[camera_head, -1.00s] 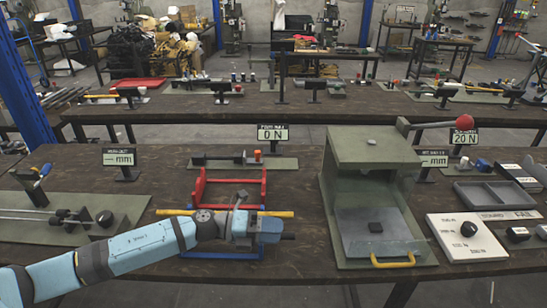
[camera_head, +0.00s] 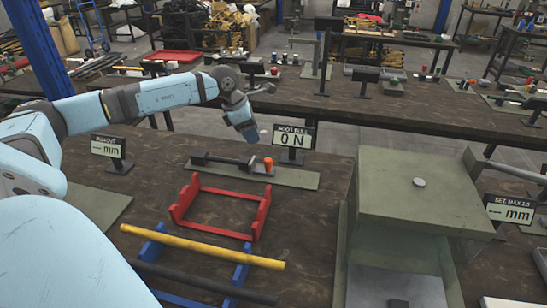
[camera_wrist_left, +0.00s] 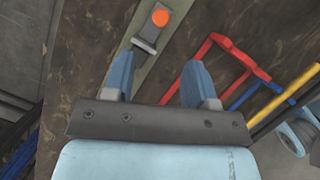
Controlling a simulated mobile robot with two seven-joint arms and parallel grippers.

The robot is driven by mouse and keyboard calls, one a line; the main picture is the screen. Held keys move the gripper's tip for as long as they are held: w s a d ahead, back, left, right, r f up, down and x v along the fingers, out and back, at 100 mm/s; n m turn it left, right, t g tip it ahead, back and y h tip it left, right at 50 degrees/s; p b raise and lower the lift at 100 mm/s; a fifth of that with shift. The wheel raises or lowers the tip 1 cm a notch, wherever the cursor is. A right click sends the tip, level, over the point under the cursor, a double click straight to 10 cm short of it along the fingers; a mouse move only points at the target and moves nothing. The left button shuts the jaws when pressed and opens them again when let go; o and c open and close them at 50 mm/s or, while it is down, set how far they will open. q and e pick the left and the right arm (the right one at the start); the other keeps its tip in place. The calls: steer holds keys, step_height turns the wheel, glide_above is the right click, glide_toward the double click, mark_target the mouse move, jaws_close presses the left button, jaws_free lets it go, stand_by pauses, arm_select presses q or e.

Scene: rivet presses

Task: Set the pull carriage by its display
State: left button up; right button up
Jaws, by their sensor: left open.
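The pull display (camera_head: 295,137) stands at the back of the bench and reads "0 N". In front of it a dark slide with an orange knob (camera_head: 267,165) lies on a long green plate (camera_head: 290,178). I take this to be the pull carriage. The orange knob also shows in the left wrist view (camera_wrist_left: 160,17), beyond my fingertips. My left gripper (camera_head: 254,136) points down above and behind the slide, apart from it. Its two blue fingers (camera_wrist_left: 158,72) are spread with nothing between them. My right gripper is out of view.
A red frame (camera_head: 222,207) stands in front of the slide. Nearer, a yellow bar (camera_head: 202,247) and a dark bar lie across blue supports. A green-grey press housing (camera_head: 425,190) stands to the right. A "mm" display (camera_head: 108,148) stands at left.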

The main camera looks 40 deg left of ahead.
mark_target(268, 159)
arm_select(q)
steer(key=x, duration=1.2)
steer(key=shift+f, duration=0.1)
